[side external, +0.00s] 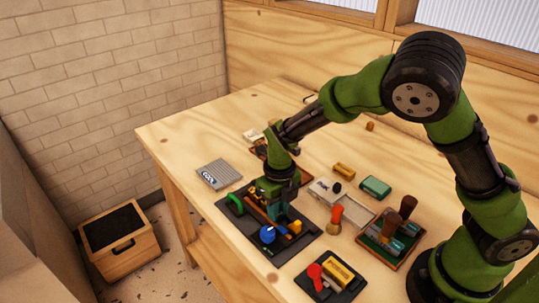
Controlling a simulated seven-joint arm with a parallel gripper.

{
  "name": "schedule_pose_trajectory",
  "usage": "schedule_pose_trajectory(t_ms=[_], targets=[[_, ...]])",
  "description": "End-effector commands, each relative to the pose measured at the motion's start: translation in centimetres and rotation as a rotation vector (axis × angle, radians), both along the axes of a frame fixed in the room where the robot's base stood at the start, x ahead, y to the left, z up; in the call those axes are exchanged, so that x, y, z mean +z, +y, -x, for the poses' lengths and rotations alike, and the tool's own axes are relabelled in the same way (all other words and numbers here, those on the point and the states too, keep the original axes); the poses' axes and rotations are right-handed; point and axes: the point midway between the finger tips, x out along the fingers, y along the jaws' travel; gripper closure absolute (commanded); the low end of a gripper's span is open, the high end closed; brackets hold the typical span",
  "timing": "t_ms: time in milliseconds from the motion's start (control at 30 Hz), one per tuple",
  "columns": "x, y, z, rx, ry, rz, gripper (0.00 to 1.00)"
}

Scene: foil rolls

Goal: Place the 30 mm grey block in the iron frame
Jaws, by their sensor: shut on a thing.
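My gripper (279,207) points down over a dark, flat, rectangular frame (245,228), which looks like the iron frame. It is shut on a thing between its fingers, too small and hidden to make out. I cannot pick out the 30 mm grey block for certain, nor tell whether the held thing touches the frame. In the frame area lie an orange-brown bar (255,213), a green curved piece (236,203), a blue round piece (267,234) and a yellow piece (295,227). My wrist hides part of the frame's far side.
A dark tray (318,287) with red and yellow pieces sits in front.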

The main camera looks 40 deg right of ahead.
Motion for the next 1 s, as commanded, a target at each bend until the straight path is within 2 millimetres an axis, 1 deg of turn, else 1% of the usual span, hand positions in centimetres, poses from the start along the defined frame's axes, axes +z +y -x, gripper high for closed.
schedule_pose_trajectory(t_ms=[33,67,200,233,567,667,767,833,1000], targets=[[-1.2,0.1,0.1,0.017,0.001,0.014,1.0],[-1.2,0.1,0.2,0.018,0.002,0.014,0.78],[-1.2,0.1,0.2,0.018,0.003,0.015,0.56],[-1.2,0.0,0.2,0.018,0.004,0.015,0.54],[-1.3,-0.2,0.3,0.018,0.007,0.018,0.54],[-0.9,-0.2,0.3,0.019,0.006,0.018,0.54],[0.2,-0.2,0.2,0.019,0.003,0.018,0.54],[1.5,-0.2,0.1,0.021,0.001,0.018,0.54],[5.6,0.0,0.0,0.019,-0.003,0.014,0.54]])
